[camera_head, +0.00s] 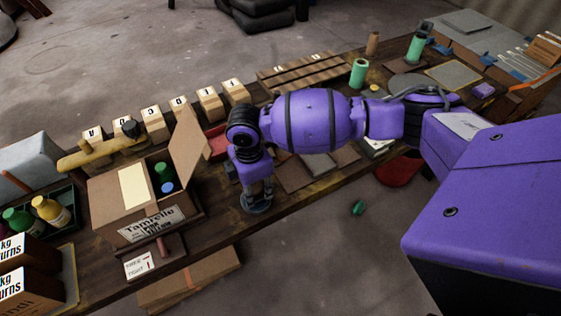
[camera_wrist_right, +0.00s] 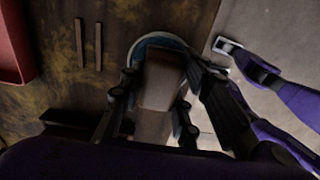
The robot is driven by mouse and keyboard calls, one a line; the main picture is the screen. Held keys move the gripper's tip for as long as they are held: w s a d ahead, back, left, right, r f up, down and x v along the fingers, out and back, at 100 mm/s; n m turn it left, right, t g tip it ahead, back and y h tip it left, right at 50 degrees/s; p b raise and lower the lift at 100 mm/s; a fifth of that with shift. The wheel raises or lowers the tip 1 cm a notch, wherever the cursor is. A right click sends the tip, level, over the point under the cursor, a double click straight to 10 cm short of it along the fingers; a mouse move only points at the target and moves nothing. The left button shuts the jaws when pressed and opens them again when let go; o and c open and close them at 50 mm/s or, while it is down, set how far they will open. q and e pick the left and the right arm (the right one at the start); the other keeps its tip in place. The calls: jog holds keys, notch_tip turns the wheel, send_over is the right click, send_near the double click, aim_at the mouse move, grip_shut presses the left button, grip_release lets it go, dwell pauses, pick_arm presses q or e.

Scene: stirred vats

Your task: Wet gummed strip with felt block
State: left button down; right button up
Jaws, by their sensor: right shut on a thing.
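My right gripper (camera_head: 256,192) points down near the bench's front edge, right of the open carton. In the right wrist view its fingers (camera_wrist_right: 155,115) are shut on a grey-brown block (camera_wrist_right: 163,82), which looks like the felt block.
The bench (camera_head: 215,235) carries lettered blocks (camera_head: 153,124) along its far edge. Bottles (camera_head: 50,211) stand at the left, green cylinders (camera_head: 359,72) at the right. A red tray (camera_wrist_right: 12,45) and two thin sticks (camera_wrist_right: 88,45) lie near the gripper. Floor is beyond the front edge.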

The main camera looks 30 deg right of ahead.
aim_at(254, 187)
pick_arm(q)
jog(key=shift+s+f, duration=0.2)
pick_arm(e)
jog(key=shift+w+f, duration=0.1)
jog(key=shift+f, duration=0.25)
pick_arm(q)
jog(key=shift+w+r, duration=0.2)
jog(key=shift+r, duration=0.05)
dwell(0.9)
jog(key=shift+r, duration=0.15)
pick_arm(e)
jog(key=shift+f, duration=0.1)
dwell(1.0)
pick_arm(q)
jog(key=shift+w+r, duration=0.1)
jog(key=shift+w, duration=0.05)
